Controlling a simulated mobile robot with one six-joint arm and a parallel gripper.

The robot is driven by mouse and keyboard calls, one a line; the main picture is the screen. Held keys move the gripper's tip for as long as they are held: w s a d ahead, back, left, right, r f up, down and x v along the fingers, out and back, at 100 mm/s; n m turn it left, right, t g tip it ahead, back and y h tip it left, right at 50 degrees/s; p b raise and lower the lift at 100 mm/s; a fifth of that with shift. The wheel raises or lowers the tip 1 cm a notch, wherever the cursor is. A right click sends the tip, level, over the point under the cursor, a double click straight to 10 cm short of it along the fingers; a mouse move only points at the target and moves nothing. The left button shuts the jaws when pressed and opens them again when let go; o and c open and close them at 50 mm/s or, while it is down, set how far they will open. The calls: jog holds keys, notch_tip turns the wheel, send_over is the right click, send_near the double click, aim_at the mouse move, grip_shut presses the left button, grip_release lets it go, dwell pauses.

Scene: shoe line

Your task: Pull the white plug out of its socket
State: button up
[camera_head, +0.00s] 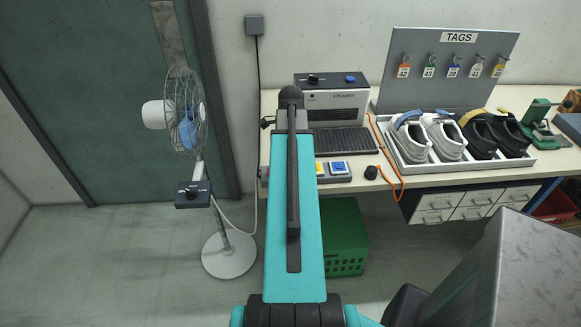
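I cannot make out the white plug in the head view. A dark grey wall box (254,25) is fixed high on the wall, with a dark cable running down from it behind the bench. A white cord (232,226) hangs from the standing fan (186,115), loops near the floor and rises toward the bench's left end, where its end is hard to see. My teal arm link stands upright in the middle of the view and hides part of the bench. My gripper is not in view.
The bench (400,180) carries a steamer (332,100), a tray of shoes (405,167), a tags board (440,70) and an orange cable (398,185). A green crate (345,240) stands under it. Open floor lies at the left, around the fan's round base (229,258).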

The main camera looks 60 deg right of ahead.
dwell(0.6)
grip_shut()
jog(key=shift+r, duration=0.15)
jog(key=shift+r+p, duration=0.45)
jog(key=shift+p, duration=0.15)
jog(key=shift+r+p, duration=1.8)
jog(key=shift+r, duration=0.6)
